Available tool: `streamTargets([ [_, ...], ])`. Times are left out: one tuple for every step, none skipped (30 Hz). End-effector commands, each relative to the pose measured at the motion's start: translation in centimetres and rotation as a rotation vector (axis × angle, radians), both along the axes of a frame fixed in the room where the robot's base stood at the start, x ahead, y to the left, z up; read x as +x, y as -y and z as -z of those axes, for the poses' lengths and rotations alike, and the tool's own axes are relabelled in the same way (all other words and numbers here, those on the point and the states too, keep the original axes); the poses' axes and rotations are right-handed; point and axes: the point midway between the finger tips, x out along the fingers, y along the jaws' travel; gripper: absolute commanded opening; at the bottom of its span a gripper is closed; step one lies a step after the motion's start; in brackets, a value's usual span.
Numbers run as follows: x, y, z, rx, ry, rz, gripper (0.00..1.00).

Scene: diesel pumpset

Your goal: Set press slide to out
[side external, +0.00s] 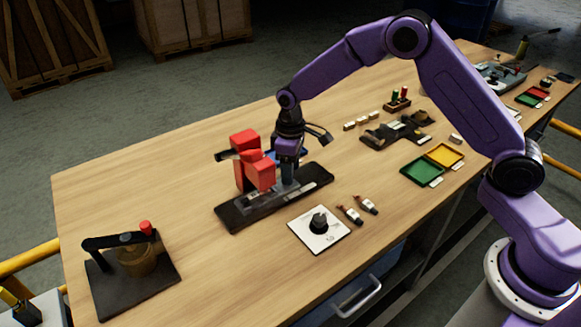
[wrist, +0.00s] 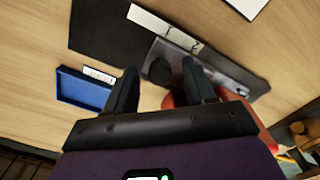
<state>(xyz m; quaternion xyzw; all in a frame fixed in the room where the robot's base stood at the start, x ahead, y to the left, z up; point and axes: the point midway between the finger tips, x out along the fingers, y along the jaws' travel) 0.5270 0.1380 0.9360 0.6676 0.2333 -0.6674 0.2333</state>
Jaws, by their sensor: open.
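The red press (side external: 262,174) stands on a long black base (side external: 240,212) near the table's middle. The grey slide (wrist: 178,62) lies along this base, with a dark round knob (wrist: 160,71) on it and a pale marked strip (wrist: 165,27) beside it. My gripper (side external: 287,180) points down over the base, right next to the red press body. In the wrist view the two fingers of my gripper (wrist: 159,68) are apart, with the knob showing between them. I cannot tell whether either finger touches the knob. My gripper hides part of the slide in the side view.
A blue tray (wrist: 84,90) lies beside the base. A white dial plate (side external: 320,238) and two small bottle-like parts (side external: 358,209) lie in front. A black fixture with a red knob (side external: 130,262) stands at the left. Green (side external: 421,171) and yellow trays lie right. Bare table lies left of the press.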

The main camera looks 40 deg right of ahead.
Motion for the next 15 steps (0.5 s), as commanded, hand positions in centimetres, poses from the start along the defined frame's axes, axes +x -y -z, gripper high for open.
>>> streamTargets([
  [0.01,-0.01,0.04,0.0,0.0,0.0,0.55],
  [0.01,0.0,0.04,0.001,0.001,0.0,0.55],
  [0.01,0.0,0.03,0.001,0.001,0.0,0.55],
  [0.01,0.0,0.03,0.001,0.001,0.0,0.55],
  [0.01,0.0,0.03,0.0,0.0,0.0,0.55],
  [0.01,0.0,0.02,0.0,0.0,0.0,0.55],
  [0.01,0.0,0.02,0.0,0.0,0.0,0.48],
  [0.01,0.0,0.02,0.0,0.0,0.0,0.38],
  [0.01,0.0,0.02,0.0,0.0,0.0,0.25],
  [0.01,0.0,0.01,0.0,0.0,0.0,0.15],
  [0.01,-0.01,0.01,0.0,0.0,0.0,0.06],
  [0.0,-0.01,0.01,0.0,0.0,0.0,0.0],
  [0.0,-0.01,0.01,0.0,0.0,0.0,0.0],
  [0.0,-0.01,0.01,0.0,0.0,0.0,0.0],
  [0.0,0.01,0.0,0.0,0.0,0.0,0.0],
])
